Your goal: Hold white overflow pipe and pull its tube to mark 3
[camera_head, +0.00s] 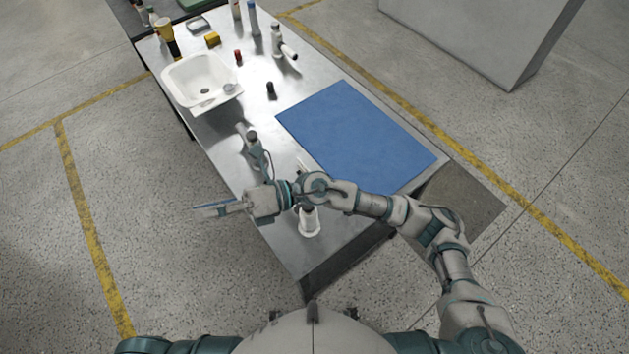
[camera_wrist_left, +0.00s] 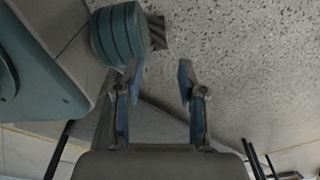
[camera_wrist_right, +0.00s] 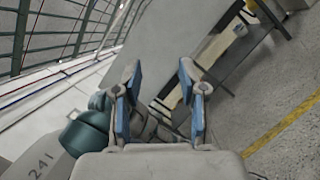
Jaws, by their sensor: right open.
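A white upright pipe piece with a flared foot (camera_head: 309,224) stands on the near part of the metal table, partly hidden by my right arm. A pale fitting with a white side tube (camera_head: 282,46) stands at the far end; I cannot tell which is the overflow pipe. No mark numbers are readable. My right gripper (camera_head: 218,208) is beyond the table's left edge, pointing left; its fingers are apart and empty in the right wrist view (camera_wrist_right: 160,75). My left gripper (camera_wrist_left: 158,75) shows only in the left wrist view, open and empty over the floor.
A grey fitting (camera_head: 253,148) stands behind my right wrist. A blue mat (camera_head: 357,135) covers the table's right side. A white basin (camera_head: 201,84), a small black piece (camera_head: 270,88), a red piece (camera_head: 238,56) and a yellow block (camera_head: 212,39) sit farther back.

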